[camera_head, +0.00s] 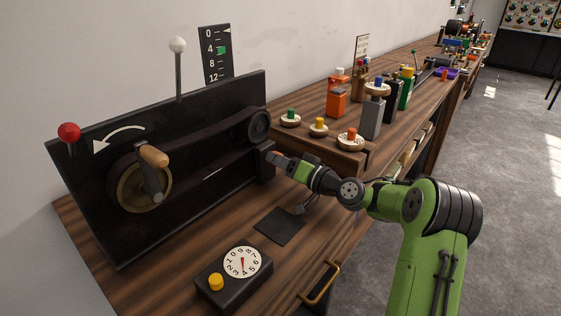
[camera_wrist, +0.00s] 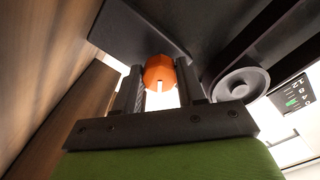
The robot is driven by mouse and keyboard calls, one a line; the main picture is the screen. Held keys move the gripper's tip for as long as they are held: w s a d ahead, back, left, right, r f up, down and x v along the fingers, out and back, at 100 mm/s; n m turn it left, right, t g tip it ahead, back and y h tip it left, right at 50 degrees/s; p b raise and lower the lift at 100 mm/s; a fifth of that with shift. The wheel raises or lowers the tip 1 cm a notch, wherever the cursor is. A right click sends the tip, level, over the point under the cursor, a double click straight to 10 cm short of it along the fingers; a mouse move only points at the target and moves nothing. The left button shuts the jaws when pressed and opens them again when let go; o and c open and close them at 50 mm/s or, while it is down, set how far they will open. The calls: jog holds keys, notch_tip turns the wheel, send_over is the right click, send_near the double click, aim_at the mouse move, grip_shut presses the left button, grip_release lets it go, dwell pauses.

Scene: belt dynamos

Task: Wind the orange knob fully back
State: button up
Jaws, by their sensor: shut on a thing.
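The gripper is shut on the knob. In the head view the knob is mostly hidden; only a small orange-red bit shows at the fingertips.
A wooden crank handle (camera_head: 154,156) and large wheel are on the panel, with a belt to a small pulley (camera_head: 259,125). A scale (camera_head: 216,54) has a green pointer near 4. A dial box (camera_head: 235,277) and dark mat (camera_head: 279,226) lie in front. Round-based knobs (camera_head: 350,141) stand right.

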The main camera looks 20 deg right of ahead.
jog(key=shift+f, duration=0.15)
jog(key=o, duration=1.1)
jog(key=shift+c, duration=0.2)
jog(key=p+v, duration=0.1)
jog(key=v, duration=1.4)
jog(key=shift+s+d+p, duration=0.15)
jog(key=shift+s+p, duration=0.2)
jog(key=shift+p, duration=0.05)
